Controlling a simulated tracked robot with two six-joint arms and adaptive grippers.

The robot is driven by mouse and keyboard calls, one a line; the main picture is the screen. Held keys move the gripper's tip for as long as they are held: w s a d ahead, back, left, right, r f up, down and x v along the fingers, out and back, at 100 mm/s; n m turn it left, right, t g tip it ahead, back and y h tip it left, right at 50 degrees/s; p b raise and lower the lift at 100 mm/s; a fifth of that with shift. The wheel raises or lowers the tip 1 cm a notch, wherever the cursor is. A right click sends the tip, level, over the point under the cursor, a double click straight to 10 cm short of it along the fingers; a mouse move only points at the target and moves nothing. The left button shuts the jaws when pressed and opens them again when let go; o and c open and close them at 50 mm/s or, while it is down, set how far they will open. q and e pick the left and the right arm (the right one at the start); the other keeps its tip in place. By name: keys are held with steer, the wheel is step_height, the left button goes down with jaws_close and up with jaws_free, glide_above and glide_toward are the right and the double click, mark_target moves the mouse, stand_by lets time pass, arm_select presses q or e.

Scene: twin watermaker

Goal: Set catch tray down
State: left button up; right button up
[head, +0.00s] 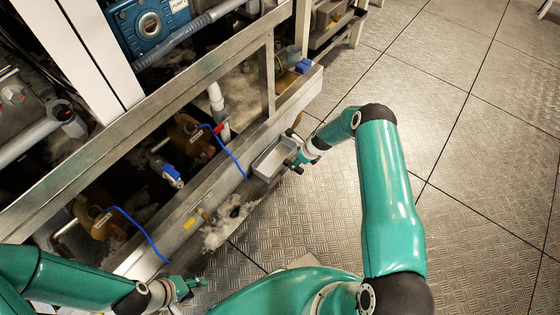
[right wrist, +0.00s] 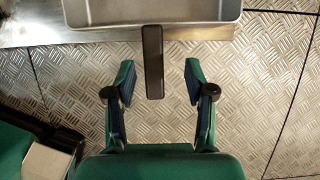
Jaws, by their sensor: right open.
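The catch tray (head: 271,168) is a shallow grey metal tray beside the lower steel beam. In the right wrist view the tray (right wrist: 100,22) fills the top edge, and its dark handle (right wrist: 153,65) points toward me. My right gripper (head: 297,163) is at the tray's handle end. In the right wrist view my right gripper (right wrist: 159,75) is open, with one finger on each side of the handle and gaps between. I cannot tell whether the tray rests on a surface. My left gripper (head: 188,287) is low at the left, away from the tray; its jaws are too small to read.
The steel frame beam (head: 192,208) runs diagonally beside the tray. Blue hoses (head: 225,150) and brown pump heads (head: 190,135) are behind it. A whitish patch (head: 228,222) lies at the beam's foot. The patterned metal floor (head: 470,140) is clear to the right.

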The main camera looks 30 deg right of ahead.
mark_target(284, 164)
steer(key=b+x, duration=0.1)
steer(key=x, duration=0.1)
steer(key=b+x, duration=0.1)
steer(key=x, duration=0.2)
steer(key=shift+w+a+r, duration=0.1)
steer(key=shift+a+r, duration=0.05)
steer(key=shift+a, duration=0.25)
jaws_close()
steer(key=shift+r, duration=0.15)
